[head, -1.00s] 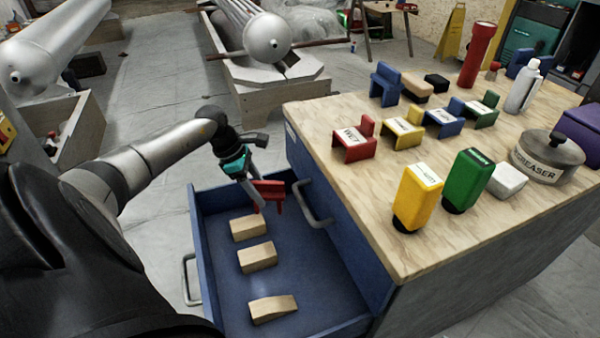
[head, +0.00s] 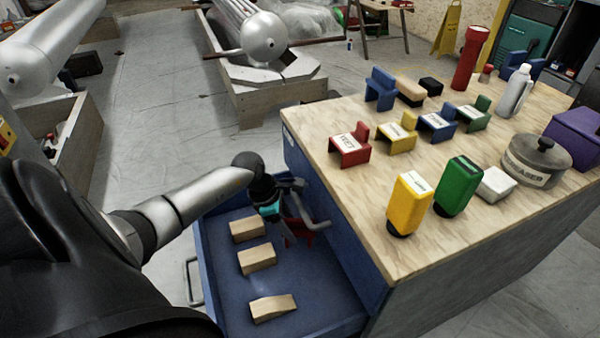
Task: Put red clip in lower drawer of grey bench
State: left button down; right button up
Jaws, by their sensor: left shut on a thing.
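The grey bench (head: 480,262) has a blue front, and its lower drawer (head: 225,298) is pulled open to the left. My left gripper (head: 289,222) reaches over the drawer and is shut on a red clip (head: 298,230). The clip is at the bench side of the drawer, beside the upper handle (head: 316,213), and is partly hidden by the gripper and handle. I cannot tell whether it touches the drawer floor. My right gripper is not in view.
Three wooden blocks (head: 257,258) lie in the drawer, with bare floor to their right. The bench top holds another red clip (head: 350,146), a yellow bottle (head: 408,202), a green bottle (head: 457,186), a degreaser tin (head: 537,162) and other items near its edge.

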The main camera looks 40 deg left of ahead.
aim_at(296, 233)
pick_arm(q)
jog(key=shift+d+f, duration=0.25)
jog(key=shift+d, duration=0.3)
jog(key=shift+d+f, duration=0.2)
jog(key=shift+d, duration=0.3)
jog(key=shift+d+f, duration=0.2)
jog(key=shift+f, duration=0.2)
jog(key=shift+w+d+f+b, duration=0.1)
jog(key=shift+d+f+b, duration=0.2)
jog(key=shift+d+f, duration=0.05)
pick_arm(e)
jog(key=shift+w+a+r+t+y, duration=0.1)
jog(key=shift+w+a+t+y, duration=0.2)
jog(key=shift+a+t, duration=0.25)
pick_arm(q)
jog(key=shift+c, duration=1)
grip_release()
jog(key=shift+f, duration=0.1)
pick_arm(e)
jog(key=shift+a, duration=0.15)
